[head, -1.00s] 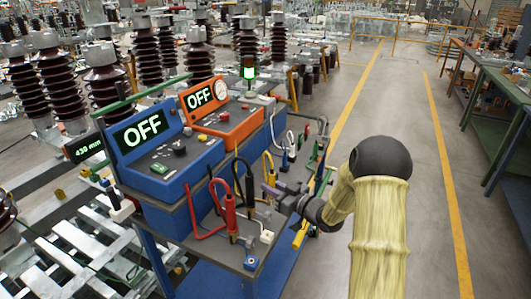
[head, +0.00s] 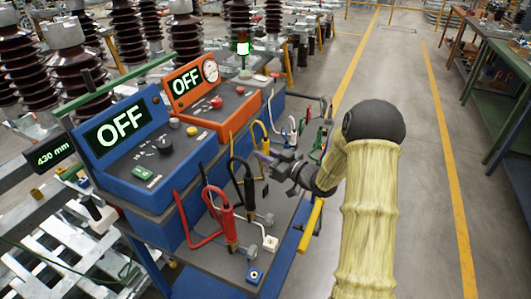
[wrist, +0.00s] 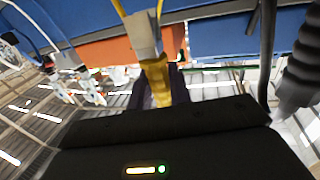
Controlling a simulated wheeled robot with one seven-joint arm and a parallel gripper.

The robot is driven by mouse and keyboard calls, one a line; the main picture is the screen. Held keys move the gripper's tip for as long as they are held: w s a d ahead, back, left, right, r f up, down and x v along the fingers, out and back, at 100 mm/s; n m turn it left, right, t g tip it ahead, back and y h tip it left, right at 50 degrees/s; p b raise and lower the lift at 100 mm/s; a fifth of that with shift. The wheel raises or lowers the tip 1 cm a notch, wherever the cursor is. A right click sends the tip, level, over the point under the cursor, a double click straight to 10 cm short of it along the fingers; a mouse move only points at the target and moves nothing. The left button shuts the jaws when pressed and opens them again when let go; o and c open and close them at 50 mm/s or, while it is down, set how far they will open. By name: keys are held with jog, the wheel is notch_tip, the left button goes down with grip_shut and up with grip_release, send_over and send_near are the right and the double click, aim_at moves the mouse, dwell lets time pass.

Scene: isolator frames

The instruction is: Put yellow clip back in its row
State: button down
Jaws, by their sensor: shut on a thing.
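My gripper (head: 267,159) is shut on the yellow clip, just right of the black clip, over the right side of the cart top. In the wrist view the yellow clip (wrist: 157,82) sits upright between the dark purple fingers, with a grey block and yellow cable above it. In the head view the gripper mostly hides the clip, but its yellow cable (head: 257,127) shows. The row has a red clip (head: 229,222) and a black clip (head: 249,190) standing nearer, and a white cable (head: 291,128) farther back. The clip's lower end is unclear.
A blue box (head: 150,150) and an orange box (head: 215,105), both reading OFF, stand left of the row. A yellow bar (head: 311,225) runs along the cart's right side. The aisle floor is clear.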

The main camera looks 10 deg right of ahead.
jog(key=shift+s+a+r, duration=0.1)
jog(key=shift+s+r, duration=0.1)
jog(key=shift+s, duration=0.15)
jog(key=shift+f+b, duration=2.25)
jog(key=shift+f, duration=0.65)
jog(key=shift+f+b, duration=1.05)
jog(key=shift+f, duration=0.15)
jog(key=c, duration=1.2)
grip_release()
jog(key=v, duration=1.7)
jog(key=shift+s, duration=0.15)
